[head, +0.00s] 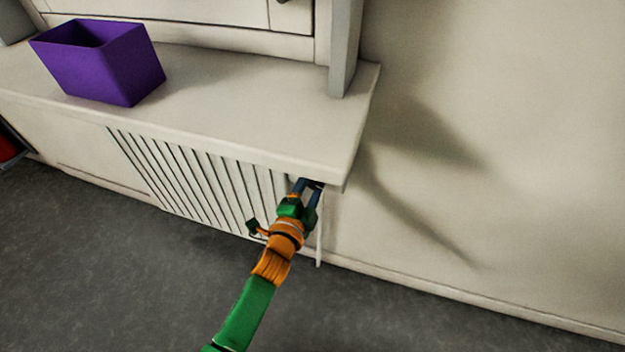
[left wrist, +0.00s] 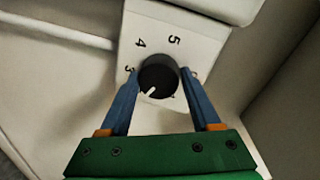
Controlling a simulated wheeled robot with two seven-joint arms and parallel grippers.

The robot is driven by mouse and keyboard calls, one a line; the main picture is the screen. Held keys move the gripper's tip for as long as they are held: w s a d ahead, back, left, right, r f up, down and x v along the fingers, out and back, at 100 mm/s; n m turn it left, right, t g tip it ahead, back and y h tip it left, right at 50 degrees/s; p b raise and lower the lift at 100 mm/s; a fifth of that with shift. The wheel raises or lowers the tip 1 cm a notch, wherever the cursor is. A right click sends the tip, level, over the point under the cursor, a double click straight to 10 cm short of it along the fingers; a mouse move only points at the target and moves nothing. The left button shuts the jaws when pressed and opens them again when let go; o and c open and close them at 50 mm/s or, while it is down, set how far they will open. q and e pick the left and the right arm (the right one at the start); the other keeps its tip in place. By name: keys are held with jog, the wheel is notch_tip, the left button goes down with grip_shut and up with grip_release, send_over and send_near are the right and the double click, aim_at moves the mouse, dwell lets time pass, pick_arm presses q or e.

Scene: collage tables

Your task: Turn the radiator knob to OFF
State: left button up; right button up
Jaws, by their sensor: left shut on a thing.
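The radiator knob (left wrist: 158,76) is a round black dial on a white plate (left wrist: 186,28) in the left wrist view. The numerals 3, 4 and 5 show around it; marks at its right and lower edge are partly hidden and unreadable. Its white pointer line points down and slightly left in that view. My left gripper (left wrist: 157,80) is shut on the knob, with one blue finger on each side. In the head view my left gripper (head: 309,184) reaches under the sill's right corner, and the knob is hidden there. My right gripper is in neither view.
The radiator's slatted front (head: 195,182) lies left of my gripper, below the overhanging white sill (head: 250,110). A purple bin (head: 105,68) stands on the sill at left. A white pipe (left wrist: 55,31) runs to the plate's left side. The grey floor in front is clear.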

pick_arm(q)
jog(key=n+p, duration=0.1)
jog(key=n, duration=0.4)
jog(key=shift+h, duration=0.3)
jog(key=n, duration=0.2)
jog(key=shift+f+n, duration=0.1)
jog(key=shift+n, duration=0.2)
jog(key=n, duration=0.2)
jog(key=shift+n+h, duration=0.3)
jog(key=shift+h, duration=0.1)
jog(key=n, duration=0.5)
jog(key=shift+f+t, duration=0.15)
jog(key=shift+t, duration=0.25)
jog(key=n+b, duration=0.1)
jog(key=n, duration=0.4)
jog(key=shift+t, duration=0.3)
jog(key=shift+n+b, duration=0.3)
jog(key=shift+n, duration=0.4)
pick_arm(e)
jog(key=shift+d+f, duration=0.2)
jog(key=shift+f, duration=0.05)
pick_arm(q)
jog(key=shift+n, duration=0.3)
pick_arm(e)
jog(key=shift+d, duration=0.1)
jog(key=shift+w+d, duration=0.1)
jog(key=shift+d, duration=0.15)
